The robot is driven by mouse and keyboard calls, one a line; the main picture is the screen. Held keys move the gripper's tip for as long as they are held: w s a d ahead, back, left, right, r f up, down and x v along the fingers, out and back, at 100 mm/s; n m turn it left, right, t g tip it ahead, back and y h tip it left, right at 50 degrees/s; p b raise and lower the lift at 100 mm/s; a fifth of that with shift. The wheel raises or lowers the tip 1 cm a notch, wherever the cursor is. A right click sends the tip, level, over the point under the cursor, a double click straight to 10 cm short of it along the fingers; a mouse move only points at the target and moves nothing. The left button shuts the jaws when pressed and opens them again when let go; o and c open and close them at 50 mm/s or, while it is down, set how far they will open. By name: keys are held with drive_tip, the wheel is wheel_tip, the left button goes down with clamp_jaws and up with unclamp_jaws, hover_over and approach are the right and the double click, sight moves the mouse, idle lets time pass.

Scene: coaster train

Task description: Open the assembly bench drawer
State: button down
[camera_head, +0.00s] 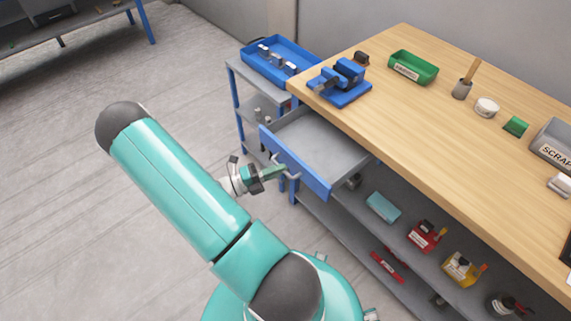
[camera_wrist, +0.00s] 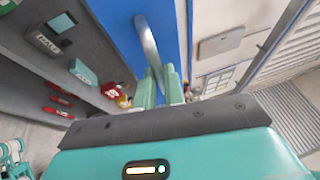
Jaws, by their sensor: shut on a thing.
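The assembly bench drawer (camera_head: 318,184) has a blue front and a grey inside. It stands pulled well out from under the wooden bench top (camera_head: 440,120), and the part of it that shows looks empty. My gripper (camera_head: 284,170) is at the drawer front, shut on the curved metal handle (camera_head: 292,175). In the wrist view, the pale green fingers (camera_wrist: 160,84) close around the lower end of the silver handle (camera_wrist: 147,42), against the blue drawer front (camera_wrist: 172,30).
A blue vise (camera_head: 343,84), a green bin (camera_head: 413,67) and a grey scrap bin (camera_head: 553,143) stand on the bench. A small cart with a blue tray (camera_head: 279,60) is beside it. The lower shelf (camera_head: 340,220) holds several items. The floor at left is clear.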

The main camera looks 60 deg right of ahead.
drive_tip(key=shift+a, duration=0.1)
drive_tip(key=c, duration=1.5)
unclamp_jaws()
drive_tip(key=shift+w, duration=0.1)
drive_tip(key=v, duration=1.3)
drive_tip(key=shift+w+a, duration=0.2)
drive_tip(key=shift+a, duration=0.05)
